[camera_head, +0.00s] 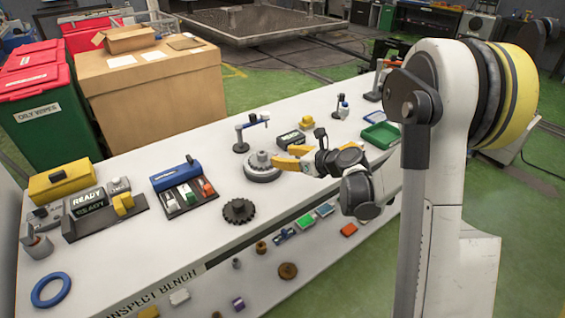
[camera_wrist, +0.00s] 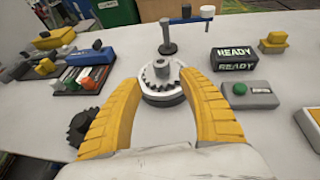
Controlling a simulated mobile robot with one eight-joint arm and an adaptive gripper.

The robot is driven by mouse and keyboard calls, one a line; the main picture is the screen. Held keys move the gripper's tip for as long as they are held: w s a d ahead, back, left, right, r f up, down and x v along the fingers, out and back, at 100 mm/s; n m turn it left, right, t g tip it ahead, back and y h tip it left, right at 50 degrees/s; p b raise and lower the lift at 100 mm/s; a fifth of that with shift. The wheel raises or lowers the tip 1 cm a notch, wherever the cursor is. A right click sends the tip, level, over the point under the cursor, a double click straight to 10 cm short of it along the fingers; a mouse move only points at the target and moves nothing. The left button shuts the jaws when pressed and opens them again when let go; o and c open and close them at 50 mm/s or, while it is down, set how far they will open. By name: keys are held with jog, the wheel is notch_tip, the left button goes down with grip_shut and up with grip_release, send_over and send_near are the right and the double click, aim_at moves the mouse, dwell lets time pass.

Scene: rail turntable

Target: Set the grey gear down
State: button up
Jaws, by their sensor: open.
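The grey gear (camera_head: 262,157) lies flat on a round pale stand (camera_head: 262,175) on the white bench. In the wrist view the toothed gear (camera_wrist: 158,74) sits around the stand's central post or hub, and the stand's rim (camera_wrist: 165,97) shows below it. My gripper (camera_head: 277,156) has its yellow fingers spread at the right side of the gear. In the wrist view my gripper (camera_wrist: 162,78) has one fingertip on each side of the gear, with no clear grip on it. Whether a finger touches the gear I cannot tell.
A dark gear (camera_head: 239,211) lies on the bench in front of the stand. A post with a blue arm (camera_head: 243,135) stands behind it. A READY box (camera_head: 291,138) is close to my fingers. A tool tray (camera_head: 185,192) is at left; a blue ring (camera_head: 51,290) lies front left.

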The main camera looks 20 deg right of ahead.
jog(key=s+a+r+n+g+h, duration=0.1)
jog(key=s+a+r+n+g, duration=0.2)
jog(key=s+n, duration=0.35)
jog(key=s+a+r+n+h, duration=0.1)
jog(key=s+a+r+n, duration=0.25)
jog(key=s+n, duration=0.3)
jog(key=s+d+n+g+h, duration=0.1)
jog(key=s+n+h, duration=0.3)
jog(key=s+n, duration=1.3)
jog(key=shift+s+d+r+g, duration=0.35)
jog(key=shift+s+g, duration=0.25)
jog(key=shift+s, duration=0.5)
